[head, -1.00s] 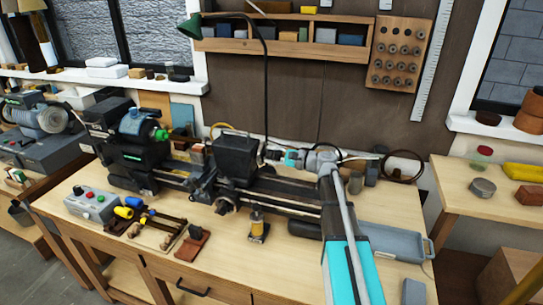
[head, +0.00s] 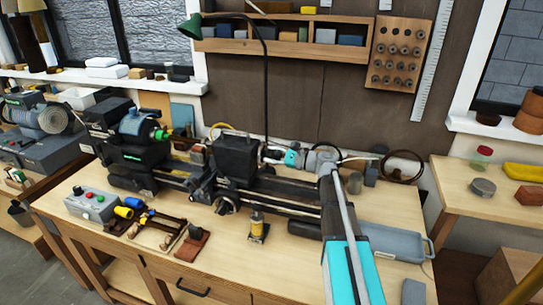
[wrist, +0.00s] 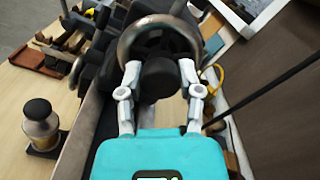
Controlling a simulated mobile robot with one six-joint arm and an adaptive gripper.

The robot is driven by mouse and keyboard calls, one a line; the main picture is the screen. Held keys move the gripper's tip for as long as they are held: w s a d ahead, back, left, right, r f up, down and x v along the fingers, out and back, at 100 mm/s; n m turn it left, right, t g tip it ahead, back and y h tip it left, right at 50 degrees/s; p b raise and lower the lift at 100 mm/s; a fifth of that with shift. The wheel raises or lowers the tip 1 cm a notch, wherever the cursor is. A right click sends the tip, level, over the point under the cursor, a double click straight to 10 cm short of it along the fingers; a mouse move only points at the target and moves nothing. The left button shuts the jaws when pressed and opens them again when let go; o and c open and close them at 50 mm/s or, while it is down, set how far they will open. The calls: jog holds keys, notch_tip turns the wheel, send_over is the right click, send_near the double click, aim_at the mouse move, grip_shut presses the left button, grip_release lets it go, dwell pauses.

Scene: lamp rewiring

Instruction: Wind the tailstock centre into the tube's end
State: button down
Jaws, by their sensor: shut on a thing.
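The lathe's tailstock (head: 235,160) is a dark block on the bed, right of the headstock (head: 132,155) and its green-tipped spindle (head: 161,135). My gripper (head: 269,156) is at the right end of the tailstock. In the wrist view, my gripper (wrist: 160,72) has its two pale fingers on either side of the dark hub of the round metal handwheel (wrist: 128,42), and is shut on the handwheel. I cannot make out the tube or the centre's tip; the tailstock block covers much of that area.
A small bottle with an amber body (head: 257,224) stands in front of the bed. The control box (head: 91,204) and hand tools are at the bench's front left. A grey tray (head: 395,240) lies right of my arm. The lamp's thin stem (head: 266,95) rises behind the tailstock.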

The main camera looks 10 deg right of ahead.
jog(key=shift+c, duration=1.3)
grip_release()
jog(key=shift+s+d, duration=0.1)
jog(key=shift+d, duration=0.05)
jog(key=v, duration=1.1)
jog(key=shift+s+d, duration=0.2)
jog(key=shift+d, duration=0.15)
